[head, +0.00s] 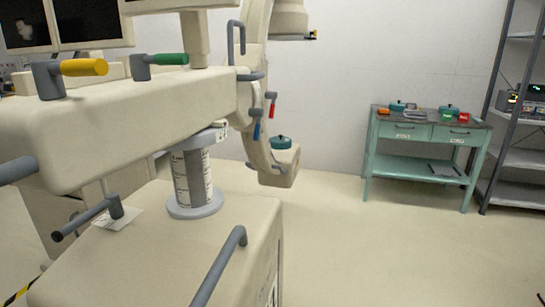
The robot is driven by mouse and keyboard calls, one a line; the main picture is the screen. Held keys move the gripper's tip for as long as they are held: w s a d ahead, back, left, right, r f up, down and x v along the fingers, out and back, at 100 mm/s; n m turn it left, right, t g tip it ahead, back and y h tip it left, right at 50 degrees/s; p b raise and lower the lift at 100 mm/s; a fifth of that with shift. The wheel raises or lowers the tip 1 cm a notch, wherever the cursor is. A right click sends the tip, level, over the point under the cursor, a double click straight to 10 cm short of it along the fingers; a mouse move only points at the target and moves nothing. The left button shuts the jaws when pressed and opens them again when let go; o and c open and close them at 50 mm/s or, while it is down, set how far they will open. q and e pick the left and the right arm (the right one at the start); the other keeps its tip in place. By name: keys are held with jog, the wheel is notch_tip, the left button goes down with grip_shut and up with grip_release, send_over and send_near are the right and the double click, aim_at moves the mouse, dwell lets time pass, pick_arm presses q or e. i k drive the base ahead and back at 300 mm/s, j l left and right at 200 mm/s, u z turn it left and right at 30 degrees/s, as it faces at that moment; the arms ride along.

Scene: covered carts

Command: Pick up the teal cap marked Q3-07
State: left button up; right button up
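A teal cap (281,143) with a dark knob on top sits on the low end of the large cream machine's curved arm, right of centre. Two more teal lidded things stand on the green side table: one at the back left (398,106) and one at the right (446,111). No marking can be read on any of them at this size, so I cannot tell which is Q3-07. Neither of my grippers can be made out in the head view.
The cream machine (140,125), with grey handles, fills the left side. The green table (392,131) stands by the back wall, with orange and red items on top. A metal shelf rack (517,158) stands at the right. The floor (370,250) between is clear.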

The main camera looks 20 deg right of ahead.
aim_at(280, 142)
jog(key=z, duration=1.55)
jog(key=i+l, duration=0.2)
jog(key=l, duration=0.2)
jog(key=i+l, duration=0.2)
jog(key=l, duration=0.15)
jog(key=i+l, duration=0.15)
jog(key=l, duration=0.25)
jog(key=i+l, duration=0.2)
jog(key=l, duration=0.2)
jog(key=i+u, duration=0.15)
jog(key=i, duration=0.6)
jog(key=i+l+u, duration=0.15)
jog(key=i, duration=0.55)
jog(key=i+u, duration=0.2)
jog(key=i, duration=0.5)
jog(key=i+l+u, duration=0.15)
jog(key=i, duration=0.6)
jog(key=i+u, duration=0.25)
jog(key=i, duration=0.5)
jog(key=i+u, duration=0.25)
jog(key=i, duration=0.5)
